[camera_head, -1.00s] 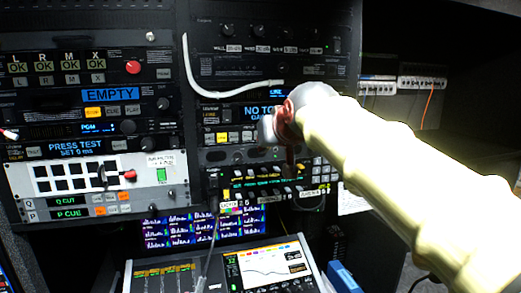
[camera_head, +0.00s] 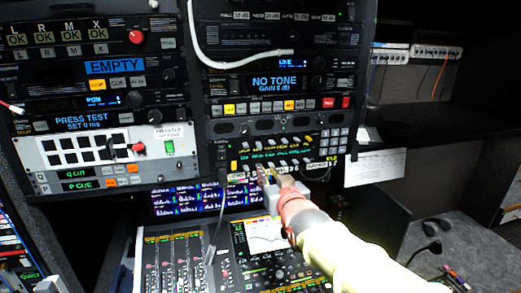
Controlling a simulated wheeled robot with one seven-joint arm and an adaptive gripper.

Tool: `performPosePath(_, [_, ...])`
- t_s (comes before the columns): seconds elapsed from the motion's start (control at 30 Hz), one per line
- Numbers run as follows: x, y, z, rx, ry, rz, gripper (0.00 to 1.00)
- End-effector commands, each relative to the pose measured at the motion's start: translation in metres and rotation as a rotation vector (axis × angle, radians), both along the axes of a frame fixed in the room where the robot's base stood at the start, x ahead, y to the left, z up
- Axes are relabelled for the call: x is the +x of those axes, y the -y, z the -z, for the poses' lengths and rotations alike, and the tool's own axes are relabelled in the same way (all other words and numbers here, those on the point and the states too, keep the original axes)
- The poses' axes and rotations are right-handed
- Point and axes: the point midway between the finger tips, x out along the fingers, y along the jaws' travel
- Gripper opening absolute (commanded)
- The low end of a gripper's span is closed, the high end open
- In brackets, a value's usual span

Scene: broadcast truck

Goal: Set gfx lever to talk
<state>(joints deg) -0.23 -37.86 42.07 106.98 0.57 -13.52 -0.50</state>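A black panel (camera_head: 228,158) with rows of small levers, lit green text and a keypad sits low in the right rack. I cannot read which lever is marked gfx or talk. The small levers (camera_head: 283,163) along its lower row stand just above my gripper. My gripper (camera_head: 267,173) is at the lower edge of this panel, in front of its lower levers. Its fingertips are small and overlap the levers, so I cannot tell whether they touch one or whether they are open or shut. My gripper and wrist hide part of the panel's bottom edge.
A mixing console (camera_head: 170,262) with faders and a screen lies below my gripper. A dark screen with blue bars (camera_head: 185,200) is behind it. A white cable (camera_head: 200,48) hangs across the upper rack. A white paper (camera_head: 375,168) is at the right. A grey desk (camera_head: 450,245) holds a headset.

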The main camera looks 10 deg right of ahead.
Motion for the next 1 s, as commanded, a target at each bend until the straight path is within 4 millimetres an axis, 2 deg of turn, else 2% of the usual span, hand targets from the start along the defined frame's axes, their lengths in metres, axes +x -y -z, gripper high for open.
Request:
performPosePath(0.1, [0.001,0.0,-0.02,0.0,0.091,0.001,0.19])
performPosePath(0.23, [0.004,0.001,-0.032,0.0,0.132,0.002,0.19])
performPosePath(0.37, [0.016,0.0,-0.033,0.0,0.133,0.002,0.19])
performPosePath(0.7, [0.064,0.001,-0.034,0.0,0.134,0.002,0.19])
performPosePath(1.0, [0.08,0.001,-0.033,0.0,0.134,0.002,0.19])
